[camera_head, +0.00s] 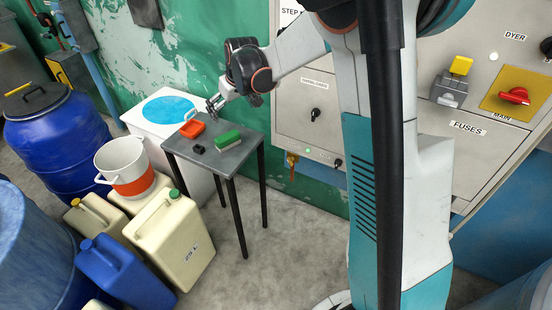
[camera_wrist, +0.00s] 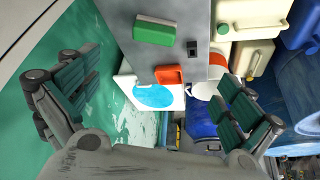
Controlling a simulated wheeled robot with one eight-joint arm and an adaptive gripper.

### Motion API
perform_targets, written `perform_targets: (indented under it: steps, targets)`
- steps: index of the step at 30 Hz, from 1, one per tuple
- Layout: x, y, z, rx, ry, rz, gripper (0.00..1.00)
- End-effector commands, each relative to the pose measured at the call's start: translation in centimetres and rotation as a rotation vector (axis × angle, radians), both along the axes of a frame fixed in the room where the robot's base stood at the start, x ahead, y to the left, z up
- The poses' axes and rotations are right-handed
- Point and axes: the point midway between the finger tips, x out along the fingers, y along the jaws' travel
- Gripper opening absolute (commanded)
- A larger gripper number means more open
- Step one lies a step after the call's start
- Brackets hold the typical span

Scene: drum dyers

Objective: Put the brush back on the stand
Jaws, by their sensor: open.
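A green block with a pale underside (camera_head: 228,141), which looks like the brush, lies on a small grey table (camera_head: 182,150) with dark legs. It also shows in the wrist view (camera_wrist: 155,30) as a green block on the grey top (camera_wrist: 150,64). I cannot tell whether this table is the stand. My gripper (camera_head: 213,104) is above the table's back edge, apart from the brush. In the wrist view my gripper (camera_wrist: 162,76) has its fingers spread wide with nothing between them.
A red-orange item (camera_head: 192,128) and a small black item (camera_head: 199,150) lie on the same table. A white box with a blue round top (camera_head: 146,119) stands behind it. Canisters (camera_head: 178,240) and a white-orange bucket (camera_head: 124,165) crowd the left. A control panel (camera_head: 310,130) is at the right.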

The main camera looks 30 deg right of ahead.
Motion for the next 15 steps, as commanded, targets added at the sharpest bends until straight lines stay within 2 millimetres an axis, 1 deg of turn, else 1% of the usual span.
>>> perform_targets:
  steps: [1,3,5,6,8,9,11,15]
  targets:
    - [-1.6,0.1,1.6,0.000,-0.006,-0.007,1.00]
    - [-3.6,0.2,3.5,0.001,-0.018,-0.019,1.00]
    - [-5.4,0.3,5.1,0.001,-0.028,-0.029,1.00]
    - [-6.7,0.4,6.0,0.002,-0.033,-0.036,1.00]
    - [-8.6,0.5,7.2,0.002,-0.043,-0.045,1.00]
    - [-9.9,0.5,8.0,0.002,-0.049,-0.052,1.00]
    - [-11.8,0.6,9.0,0.003,-0.058,-0.061,1.00]
    - [-16.4,0.7,10.8,0.007,-0.081,-0.083,1.00]
